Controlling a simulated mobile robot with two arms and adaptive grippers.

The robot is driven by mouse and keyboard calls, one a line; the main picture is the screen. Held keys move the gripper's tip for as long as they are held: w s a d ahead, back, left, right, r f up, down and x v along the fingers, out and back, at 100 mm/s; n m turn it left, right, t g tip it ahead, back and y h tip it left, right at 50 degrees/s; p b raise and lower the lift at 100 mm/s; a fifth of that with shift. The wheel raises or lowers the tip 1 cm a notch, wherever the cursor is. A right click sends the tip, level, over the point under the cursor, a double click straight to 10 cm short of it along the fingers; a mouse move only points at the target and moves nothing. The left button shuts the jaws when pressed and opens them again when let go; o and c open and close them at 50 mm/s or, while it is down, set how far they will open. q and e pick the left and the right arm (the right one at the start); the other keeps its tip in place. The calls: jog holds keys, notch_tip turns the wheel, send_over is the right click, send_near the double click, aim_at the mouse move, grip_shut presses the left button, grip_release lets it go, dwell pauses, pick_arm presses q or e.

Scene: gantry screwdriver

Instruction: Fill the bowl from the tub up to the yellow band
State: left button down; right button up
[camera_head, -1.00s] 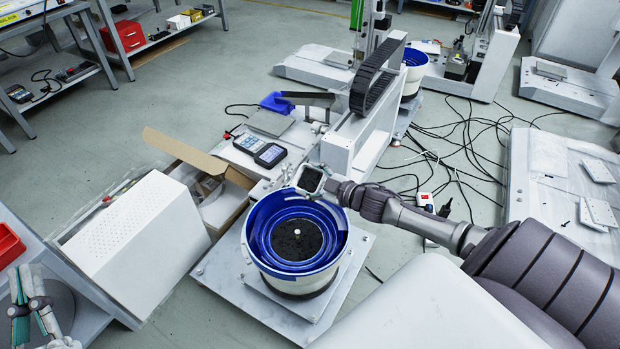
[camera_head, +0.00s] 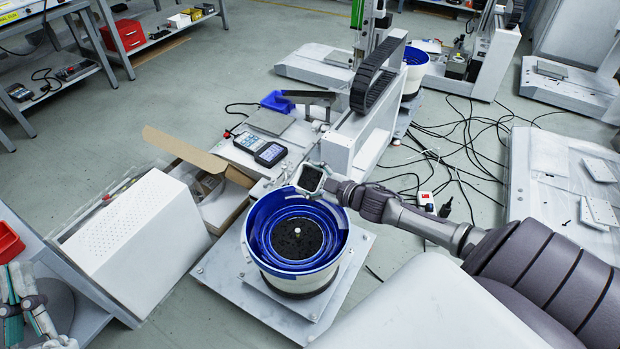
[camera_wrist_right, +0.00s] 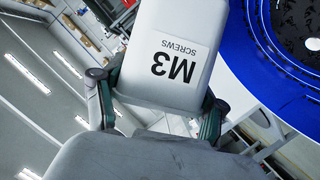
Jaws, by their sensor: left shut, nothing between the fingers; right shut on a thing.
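The blue bowl (camera_head: 258,222) is a round feeder with a spiral inner wall on a white base. Dark screws (camera_head: 297,240) cover its floor around a pale centre knob. I cannot make out a yellow band. My right gripper (camera_head: 326,180) is shut on the white tub (camera_wrist_right: 172,48), labelled "M3 SCREWS". The tub is tilted over the bowl's back rim, its squarish opening (camera_head: 311,179) showing in the head view. The wrist view shows the label upside down and the bowl (camera_wrist_right: 262,75) beside the tub. My left gripper (camera_head: 12,272) is shut and empty at the lower left.
A white perforated box (camera_head: 140,235) and an open cardboard box (camera_head: 228,205) stand left of the bowl. The gantry (camera_head: 362,130) rises behind it. A red bin (camera_head: 8,243) sits near my left gripper. Cables (camera_head: 470,140) cross the floor at right.

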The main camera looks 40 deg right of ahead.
pick_arm(q)
jog(key=shift+s+a+r+t+h+b, duration=0.1)
jog(key=shift+s+r+t+h+b, duration=0.35)
jog(key=shift+s+r+t, duration=0.65)
pick_arm(e)
jog(key=shift+a+r, duration=0.1)
jog(key=shift+a, duration=0.05)
dwell(0.8)
